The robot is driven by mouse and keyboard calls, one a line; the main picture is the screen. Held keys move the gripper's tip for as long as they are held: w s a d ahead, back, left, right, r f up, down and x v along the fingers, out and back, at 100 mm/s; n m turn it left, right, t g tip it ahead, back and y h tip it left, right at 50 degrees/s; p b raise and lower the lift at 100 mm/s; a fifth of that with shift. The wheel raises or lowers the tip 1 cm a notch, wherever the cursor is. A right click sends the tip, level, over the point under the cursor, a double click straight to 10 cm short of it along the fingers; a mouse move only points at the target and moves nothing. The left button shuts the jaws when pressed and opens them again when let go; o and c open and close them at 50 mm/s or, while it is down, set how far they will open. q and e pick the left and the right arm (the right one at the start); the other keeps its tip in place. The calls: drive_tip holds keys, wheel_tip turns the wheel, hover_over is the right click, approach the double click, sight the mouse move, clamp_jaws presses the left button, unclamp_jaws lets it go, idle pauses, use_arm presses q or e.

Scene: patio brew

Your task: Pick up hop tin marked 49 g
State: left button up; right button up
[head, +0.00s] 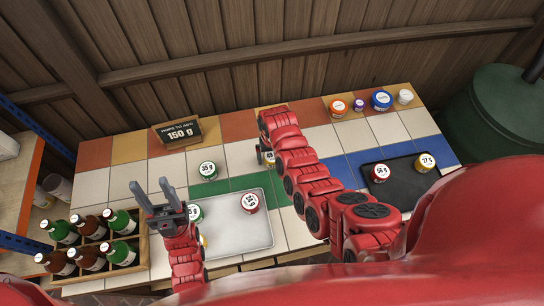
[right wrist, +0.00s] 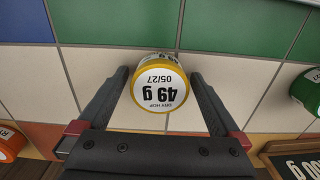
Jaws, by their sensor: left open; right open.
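The hop tin marked 49 g (right wrist: 158,92) has a yellow rim and a white lid label, upside down in the right wrist view. It stands on a pale tile. My right gripper (right wrist: 159,76) is open, with one finger on each side of the tin; whether they touch it is unclear. In the head view the tin (head: 269,160) is mostly hidden behind my right arm.
A green 35 g tin (head: 207,170) stands left of the 49 g tin. The metal tray holds a red tin (head: 250,203) and a green tin (head: 194,212). A bottle crate (head: 142,246) and sign (head: 178,134) stand nearby.

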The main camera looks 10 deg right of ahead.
drive_tip(key=shift+c, duration=0.3)
drive_tip(key=c, duration=1.2)
drive_tip(key=shift+w, duration=0.1)
